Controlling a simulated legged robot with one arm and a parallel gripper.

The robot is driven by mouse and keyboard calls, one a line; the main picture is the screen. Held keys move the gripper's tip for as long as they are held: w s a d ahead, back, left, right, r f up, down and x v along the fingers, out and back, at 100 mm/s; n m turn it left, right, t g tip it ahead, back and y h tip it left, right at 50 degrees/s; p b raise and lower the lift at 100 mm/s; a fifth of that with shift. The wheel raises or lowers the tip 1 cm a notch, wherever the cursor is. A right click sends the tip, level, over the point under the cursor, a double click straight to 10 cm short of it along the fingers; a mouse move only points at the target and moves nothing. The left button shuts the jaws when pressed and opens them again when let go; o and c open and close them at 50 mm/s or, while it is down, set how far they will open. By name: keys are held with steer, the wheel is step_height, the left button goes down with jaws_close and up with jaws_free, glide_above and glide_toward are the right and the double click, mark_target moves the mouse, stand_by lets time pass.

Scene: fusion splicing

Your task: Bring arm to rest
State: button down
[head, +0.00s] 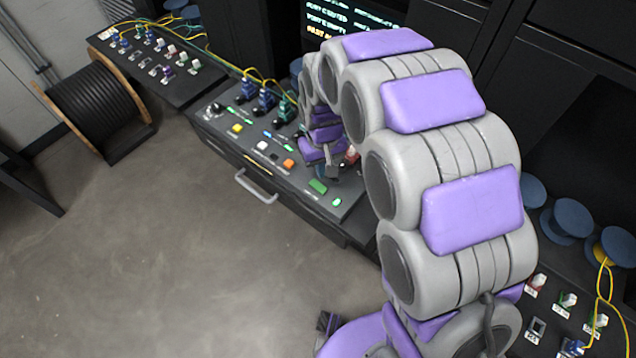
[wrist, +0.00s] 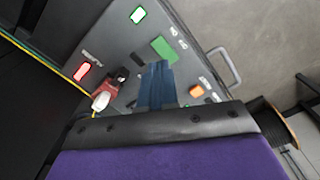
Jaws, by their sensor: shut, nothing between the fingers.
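My arm, grey with purple pads, arches from the lower right of the head view over the splicing console (head: 222,140). My gripper (head: 333,170) hangs over the right part of the console, partly hidden by my own arm. In the wrist view its blue fingers (wrist: 156,84) are together with nothing between them. They point at the console face (wrist: 120,42), near a green button (wrist: 164,50) and a red connector (wrist: 103,84) with a white tip. I cannot tell the exact gap between fingertips and console.
Blue, dark and green connectors (head: 266,98) with yellow cables stand at the console's back. A drawer handle (head: 256,188) sticks out in front. A cable reel (head: 100,105) stands at left. Blue spools (head: 566,222) and connectors sit at right. The floor (head: 150,260) in front is clear.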

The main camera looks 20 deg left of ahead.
steer(key=shift+d, duration=0.1)
stand_by(0.3)
steer(key=s+d+r+m, duration=0.2)
steer(key=s+d+r, duration=0.35)
steer(key=d, duration=0.35)
steer(key=s+d+r+m, duration=0.2)
steer(key=s+d+r, duration=0.35)
steer(key=d, duration=0.45)
steer(key=s+d+r+m+g, duration=0.1)
steer(key=s+d, duration=0.2)
steer(key=s, duration=0.5)
steer(key=s+d+r+m, duration=0.1)
steer(key=s+d+m, duration=0.1)
steer(key=s+d, duration=0.2)
steer(key=s, duration=0.3)
steer(key=shift+s+d+r+g, duration=0.25)
steer(key=shift+s+d+g, duration=0.05)
steer(key=shift+s+g, duration=0.1)
steer(key=shift+w+a, duration=0.1)
steer(key=shift+a, duration=0.05)
